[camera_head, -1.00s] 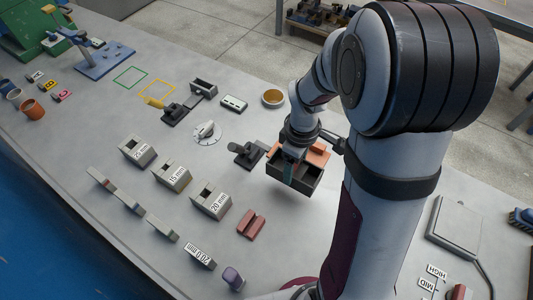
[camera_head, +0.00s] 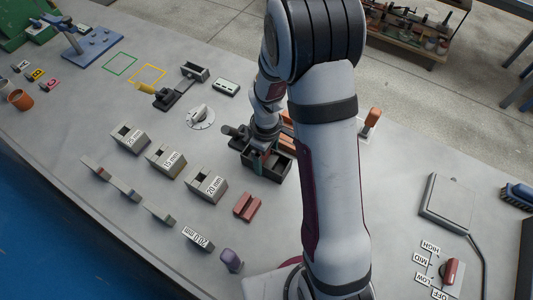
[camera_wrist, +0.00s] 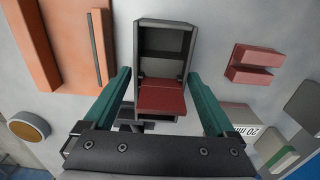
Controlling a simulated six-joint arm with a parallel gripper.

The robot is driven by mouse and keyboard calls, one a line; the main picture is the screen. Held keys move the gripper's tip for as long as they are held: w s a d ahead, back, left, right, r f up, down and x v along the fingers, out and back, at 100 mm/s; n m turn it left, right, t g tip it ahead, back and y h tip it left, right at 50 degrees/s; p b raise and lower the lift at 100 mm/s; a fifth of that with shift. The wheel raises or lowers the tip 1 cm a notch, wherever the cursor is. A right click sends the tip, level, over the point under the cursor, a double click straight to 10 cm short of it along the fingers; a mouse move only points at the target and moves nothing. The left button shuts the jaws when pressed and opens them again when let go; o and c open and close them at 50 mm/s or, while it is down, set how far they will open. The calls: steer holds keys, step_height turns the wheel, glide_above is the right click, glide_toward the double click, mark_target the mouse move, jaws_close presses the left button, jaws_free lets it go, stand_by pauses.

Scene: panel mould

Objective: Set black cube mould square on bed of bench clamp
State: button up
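The black cube mould (camera_head: 277,168) is a dark open box. In the wrist view the mould (camera_wrist: 187,35) has an inner cross wall, and a dark red block shows at its lower end. My gripper (camera_head: 264,155) is over the mould; in the wrist view the teal fingers of my gripper (camera_wrist: 160,75) close on its two long sides. The bench clamp (camera_head: 236,133), with a dark handle, is directly left of the mould. Its bed is mostly hidden behind the mould, and I cannot tell whether they touch or sit square.
Orange pieces (camera_wrist: 72,45) lie beside the mould. A red notched block (camera_head: 247,207), grey labelled blocks (camera_head: 207,186) and a dial (camera_head: 200,117) stand nearby. A yellow-handled device (camera_head: 168,97) is farther back.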

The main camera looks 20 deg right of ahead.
steer(key=shift+o, duration=0.3)
steer(key=shift+r, duration=0.35)
step_height(320, 180, up, 12)
steer(key=s+a+r+m+y, duration=0.1)
steer(key=s+r+m, duration=0.2)
steer(key=s+m, duration=0.4)
steer(key=s+a+r+m, duration=0.2)
steer(key=s+m, duration=0.5)
steer(key=s, duration=0.7)
steer(key=shift+a+r+m+y, duration=0.3)
steer(key=shift+r+y, duration=0.1)
steer(key=shift+r, duration=0.4)
steer(key=shift+d, duration=0.1)
